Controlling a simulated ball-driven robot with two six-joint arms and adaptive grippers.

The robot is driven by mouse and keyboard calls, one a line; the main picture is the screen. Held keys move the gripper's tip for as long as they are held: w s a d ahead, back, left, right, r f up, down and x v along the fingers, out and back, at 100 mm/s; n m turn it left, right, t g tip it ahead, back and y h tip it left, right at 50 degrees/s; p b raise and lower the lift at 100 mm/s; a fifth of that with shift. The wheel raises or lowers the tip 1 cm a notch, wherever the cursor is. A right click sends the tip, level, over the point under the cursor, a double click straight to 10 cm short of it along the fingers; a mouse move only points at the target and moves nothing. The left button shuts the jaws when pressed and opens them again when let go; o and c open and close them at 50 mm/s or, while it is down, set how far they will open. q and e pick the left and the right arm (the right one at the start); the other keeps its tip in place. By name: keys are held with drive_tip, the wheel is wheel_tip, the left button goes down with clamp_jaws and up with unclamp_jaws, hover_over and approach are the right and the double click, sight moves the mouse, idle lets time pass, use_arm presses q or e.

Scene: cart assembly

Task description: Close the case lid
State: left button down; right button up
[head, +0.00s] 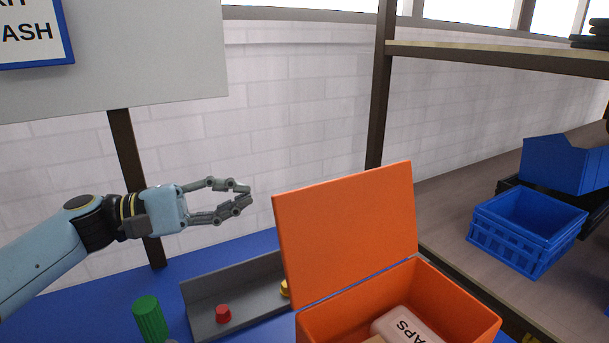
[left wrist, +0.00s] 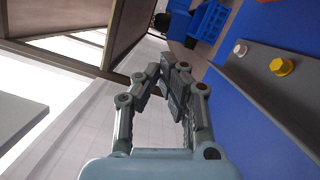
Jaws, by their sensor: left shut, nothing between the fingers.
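The orange case stands at the bottom right of the head view, its box (head: 455,293) open at the top. Its orange lid (head: 347,232) stands up, tilted, along the left edge of the box. Inside the box lie a pale object with the letters "APS" (head: 405,326) and part of a tan item. My left gripper (head: 248,195) is in the air to the left of the lid, apart from it, with its fingertips close together and nothing held. In the left wrist view the gripper's fingers (left wrist: 177,80) come together at the tips. My right gripper is not in view.
A grey tray (head: 205,297) on the blue table (head: 75,308) holds a red piece (head: 223,314) and a yellow piece (head: 285,289). A green ribbed cylinder (head: 150,320) stands beside it. Blue crates (head: 527,230) sit on the right shelf. A dark post (head: 378,100) rises behind the lid.

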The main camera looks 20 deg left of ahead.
use_arm(q)
drive_tip(key=w+d+r+p, duration=0.2)
drive_tip(key=d+p, duration=0.1)
drive_tip(key=d, duration=0.8)
drive_tip(key=shift+p, duration=0.3)
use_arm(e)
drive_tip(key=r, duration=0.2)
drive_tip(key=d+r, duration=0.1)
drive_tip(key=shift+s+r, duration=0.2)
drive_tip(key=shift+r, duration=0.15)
use_arm(q)
drive_tip(key=shift+r, duration=0.1)
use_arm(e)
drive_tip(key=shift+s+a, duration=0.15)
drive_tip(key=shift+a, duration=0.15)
